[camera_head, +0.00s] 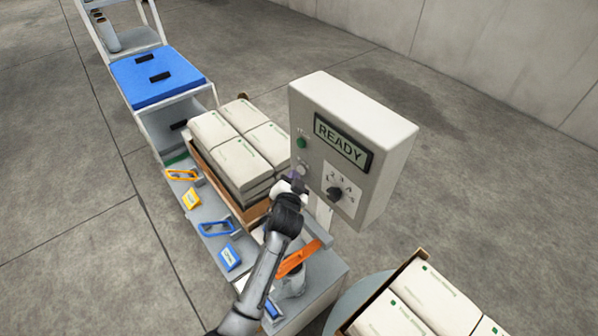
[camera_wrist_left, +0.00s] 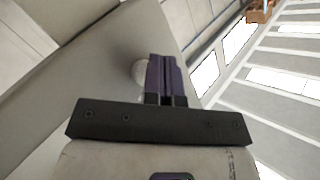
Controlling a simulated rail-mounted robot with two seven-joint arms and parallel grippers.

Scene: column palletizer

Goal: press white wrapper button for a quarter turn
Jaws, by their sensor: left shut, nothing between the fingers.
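The grey control box (camera_head: 395,150) stands upright with a display reading "READY" (camera_head: 342,143). The white button (camera_head: 302,169) sits low on the left of its face, below a green button (camera_head: 302,142). My left gripper (camera_head: 296,177) is shut and empty, its purple fingertips close to the white button. In the left wrist view, the white button (camera_wrist_left: 139,72) shows as a pale round shape beside the shut fingers (camera_wrist_left: 166,75), partly hidden by them. I cannot tell whether the fingertips touch it. My right gripper is out of view.
A dark rotary knob (camera_head: 335,193) is at the lower right of the box face. Several white cartons (camera_head: 238,160) are stacked left of the box. Coloured tools (camera_head: 217,229) lie on the bench. More cartons (camera_head: 437,300) stand at the lower right.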

